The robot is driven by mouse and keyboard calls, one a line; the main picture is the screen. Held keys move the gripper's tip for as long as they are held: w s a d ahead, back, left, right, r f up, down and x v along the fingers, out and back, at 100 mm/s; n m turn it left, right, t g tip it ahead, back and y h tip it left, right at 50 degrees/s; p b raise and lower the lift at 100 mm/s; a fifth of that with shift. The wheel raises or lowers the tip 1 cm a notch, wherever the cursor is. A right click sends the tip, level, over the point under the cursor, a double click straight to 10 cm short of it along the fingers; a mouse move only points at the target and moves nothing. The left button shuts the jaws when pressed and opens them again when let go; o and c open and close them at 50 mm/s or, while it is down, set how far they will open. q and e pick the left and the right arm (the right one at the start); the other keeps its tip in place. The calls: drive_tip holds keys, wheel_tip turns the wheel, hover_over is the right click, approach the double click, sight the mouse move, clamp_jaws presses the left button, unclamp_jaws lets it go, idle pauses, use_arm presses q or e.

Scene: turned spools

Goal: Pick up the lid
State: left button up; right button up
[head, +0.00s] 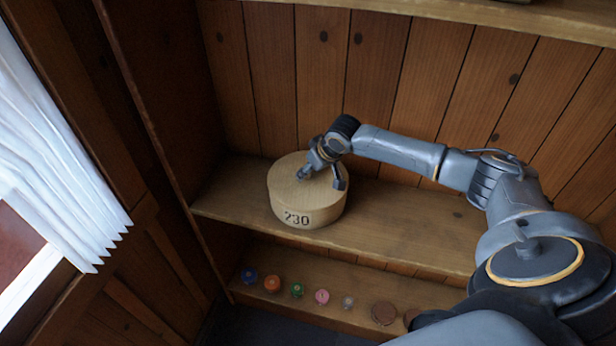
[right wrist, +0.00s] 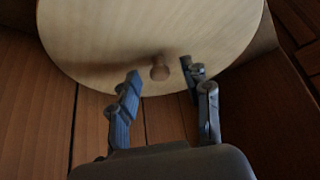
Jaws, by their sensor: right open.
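The lid (head: 287,172) is the pale wooden round top of a drum-shaped box (head: 327,213) marked 230, standing upright on the shelf. In the right wrist view the lid (right wrist: 110,40) fills the upper part, with a small round knob (right wrist: 159,71) on it. My right gripper (head: 322,179) is over the lid, its fingers spread. In the right wrist view the gripper (right wrist: 160,76) has one finger on each side of the knob, with gaps between. I cannot tell whether the fingertips touch the lid. My left gripper is not in view.
The box stands on a wooden shelf (head: 410,215) with a plank back wall (head: 425,90). A lower shelf holds several small coloured spools, such as an orange one (head: 272,284), and a brown disc (head: 383,313). A white pleated curtain (head: 55,150) hangs at left. The shelf right of the box is clear.

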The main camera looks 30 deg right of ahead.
sight(310, 181)
drive_tip(key=shift+w+f, duration=0.15)
drive_tip(key=shift+f, duration=0.1)
clamp_jaws()
drive_tip(key=shift+r, duration=0.1)
drive_tip(key=shift+r+b, duration=0.45)
drive_tip(key=shift+r, duration=0.2)
drive_tip(key=r, duration=0.2)
drive_tip(key=shift+s+a+r+b, duration=0.15)
drive_tip(key=shift+s+r+b, duration=0.2)
drive_tip(key=shift+b, duration=0.05)
drive_tip(key=s+a+r+p, duration=0.1)
drive_tip(key=s+a+r, duration=0.1)
drive_tip(key=s+r, duration=0.4)
drive_tip(key=s+a+r, duration=0.3)
drive_tip(key=s+r, duration=0.3)
drive_tip(key=shift+a+p, duration=0.3)
drive_tip(key=shift+p, duration=0.05)
